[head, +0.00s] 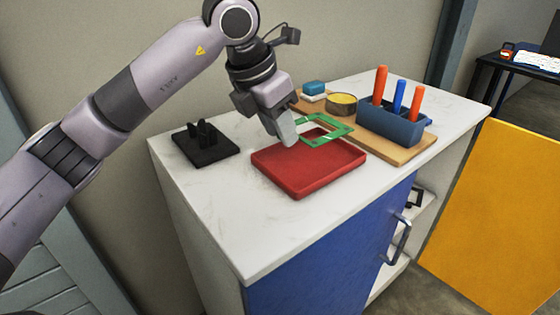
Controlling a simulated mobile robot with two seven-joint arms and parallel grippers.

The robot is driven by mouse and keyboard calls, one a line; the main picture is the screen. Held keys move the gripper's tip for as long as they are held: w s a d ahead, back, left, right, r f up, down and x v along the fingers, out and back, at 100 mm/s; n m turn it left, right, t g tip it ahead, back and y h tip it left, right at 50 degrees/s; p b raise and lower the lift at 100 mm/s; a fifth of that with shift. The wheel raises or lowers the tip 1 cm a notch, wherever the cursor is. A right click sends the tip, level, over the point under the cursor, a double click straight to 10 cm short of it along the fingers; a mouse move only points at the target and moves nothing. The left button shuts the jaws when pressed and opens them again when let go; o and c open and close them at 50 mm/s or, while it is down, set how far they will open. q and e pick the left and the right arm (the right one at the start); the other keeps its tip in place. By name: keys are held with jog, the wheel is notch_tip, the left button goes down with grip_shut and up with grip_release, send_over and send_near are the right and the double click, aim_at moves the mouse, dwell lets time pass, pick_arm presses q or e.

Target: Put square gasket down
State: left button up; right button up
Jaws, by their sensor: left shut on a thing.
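The square gasket (337,123) is a thin green square frame with an open middle. My left gripper (288,138) is shut on its left side. The gasket is over the back right part of a red tray (298,188) on the white counter. It looks held above the tray, but the exact gap is hard to tell. The fingertips hide the gasket's left edge. My right gripper does not show.
A black holder (206,152) stands left of the tray. A blue rack (390,130) with red and blue handles stands on a wooden board (400,152) at right. The counter's front left (240,235) is clear.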

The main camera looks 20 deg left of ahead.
aim_at(285, 172)
pick_arm(q)
notch_tip(285, 172, down, 3)
jog(key=shift+r, duration=0.1)
notch_tip(285, 172, down, 4)
jog(key=shift+f, duration=0.1)
jog(key=o, duration=1)
jog(key=v, duration=1.2)
